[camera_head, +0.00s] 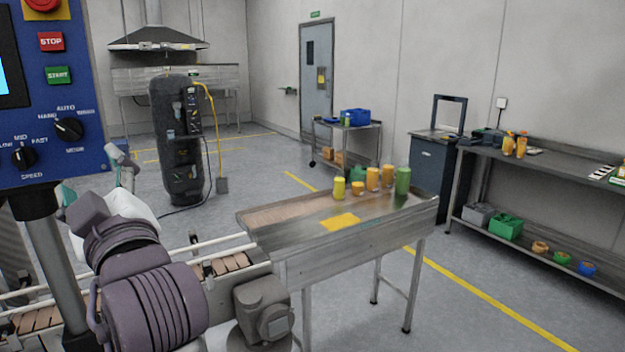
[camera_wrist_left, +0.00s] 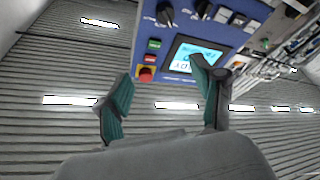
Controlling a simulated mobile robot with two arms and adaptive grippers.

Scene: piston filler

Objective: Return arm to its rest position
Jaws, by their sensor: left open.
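My left arm rises from the bottom left of the head view, with its wrist bent up beside the blue control panel (camera_head: 88,110). My left gripper (camera_head: 96,175) is partly hidden behind the arm and panel there; bits of its teal fingers show. In the left wrist view the gripper (camera_wrist_left: 160,95) is open with its two teal fingers apart and nothing between them. The panel (camera_wrist_left: 205,28) with its lit screen and a red button on yellow shows beyond the fingers, upside down or tilted. My right gripper is out of view.
A conveyor (camera_head: 225,262) runs beside the arm to a steel table (camera_head: 290,232) carrying yellow, orange and green containers. A shelf bench (camera_head: 560,170) stands at the right wall. A dark cylindrical unit (camera_head: 172,130) with cables stands behind.

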